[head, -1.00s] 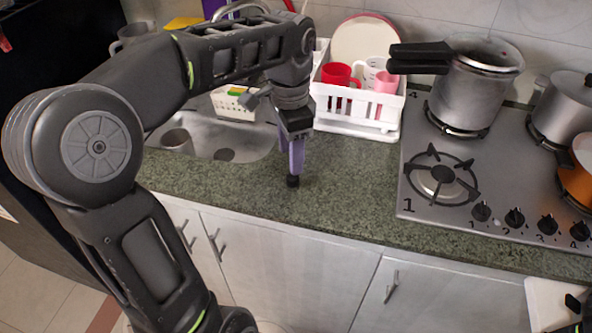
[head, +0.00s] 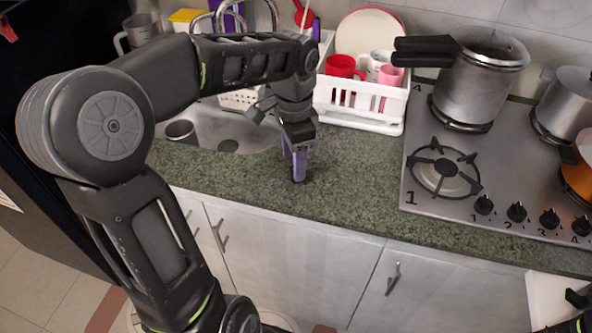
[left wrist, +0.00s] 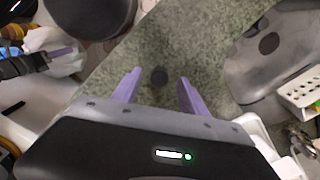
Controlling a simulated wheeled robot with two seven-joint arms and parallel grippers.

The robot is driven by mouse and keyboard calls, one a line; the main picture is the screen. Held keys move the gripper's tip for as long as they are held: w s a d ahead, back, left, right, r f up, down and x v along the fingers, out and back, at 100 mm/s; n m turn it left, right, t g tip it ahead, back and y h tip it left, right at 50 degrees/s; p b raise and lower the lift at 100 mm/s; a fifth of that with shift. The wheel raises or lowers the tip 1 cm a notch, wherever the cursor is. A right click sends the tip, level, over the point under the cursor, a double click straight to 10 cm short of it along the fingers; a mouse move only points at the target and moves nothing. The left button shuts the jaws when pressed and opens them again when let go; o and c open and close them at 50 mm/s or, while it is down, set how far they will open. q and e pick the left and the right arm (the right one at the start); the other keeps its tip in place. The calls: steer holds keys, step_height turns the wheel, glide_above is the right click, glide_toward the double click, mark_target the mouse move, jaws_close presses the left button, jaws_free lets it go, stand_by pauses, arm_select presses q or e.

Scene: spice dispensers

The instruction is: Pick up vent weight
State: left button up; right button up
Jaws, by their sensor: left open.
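The vent weight (left wrist: 159,75) shows in the left wrist view as a small dark round piece on the green counter. My left gripper (left wrist: 157,88) is open, its two purple fingers on either side of the line to the weight. The weight appears just beyond the fingertips; I see no contact. In the head view my left gripper (head: 298,178) points down, low over the counter in front of the dish rack, and hides most or all of the weight.
The sink (head: 228,128) is left of the gripper. The white dish rack (head: 360,120) with cups is behind it. The stove (head: 425,205) with a pressure cooker (head: 475,88) is to the right. The counter (head: 345,200) between gripper and stove is clear.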

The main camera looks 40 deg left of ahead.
arm_select(q)
step_height(320, 180, down, 3)
steer(key=shift+f, duration=0.2)
steer(key=shift+c, duration=0.4)
jaws_close()
stand_by(0.5)
